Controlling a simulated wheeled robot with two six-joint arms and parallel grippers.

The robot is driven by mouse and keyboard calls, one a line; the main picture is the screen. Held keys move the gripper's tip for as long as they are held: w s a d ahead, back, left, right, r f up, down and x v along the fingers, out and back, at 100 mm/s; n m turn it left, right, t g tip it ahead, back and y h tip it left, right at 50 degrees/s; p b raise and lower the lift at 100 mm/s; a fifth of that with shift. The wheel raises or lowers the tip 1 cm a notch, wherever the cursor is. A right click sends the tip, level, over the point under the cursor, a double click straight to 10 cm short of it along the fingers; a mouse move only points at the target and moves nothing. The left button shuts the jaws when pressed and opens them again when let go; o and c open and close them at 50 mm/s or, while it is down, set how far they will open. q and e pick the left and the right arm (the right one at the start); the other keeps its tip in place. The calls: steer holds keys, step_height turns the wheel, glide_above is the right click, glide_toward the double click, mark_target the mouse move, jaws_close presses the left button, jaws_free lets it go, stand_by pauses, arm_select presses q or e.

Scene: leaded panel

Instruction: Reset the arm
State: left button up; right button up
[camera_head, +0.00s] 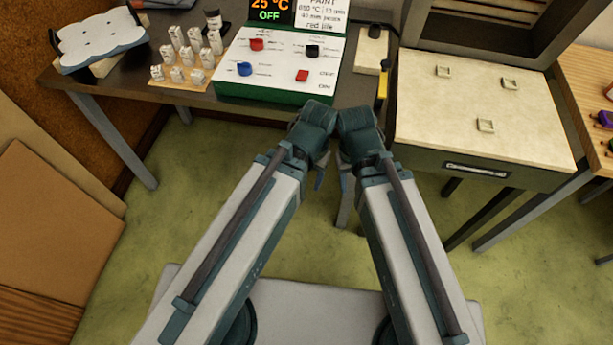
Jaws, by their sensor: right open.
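My two arms reach up from the bottom of the head view and come close together at the middle, in front of the table edge. My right gripper (345,184) is partly hidden under its wrist, points down over the floor and is open and empty. My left gripper (320,178) is mostly hidden behind its arm; only a small part shows, so its jaw state cannot be told. Neither gripper is seen touching anything.
A dark table (190,98) holds a green control box (290,92) with knobs, several small white pieces (192,45) and a cloud-shaped panel (100,40). An open kiln-like box (480,95) stands right. Brown boards (50,220) lean left. Green floor lies between.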

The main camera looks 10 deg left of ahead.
step_height(320, 180, up, 6)
steer(key=p, duration=0.6)
stand_by(1.0)
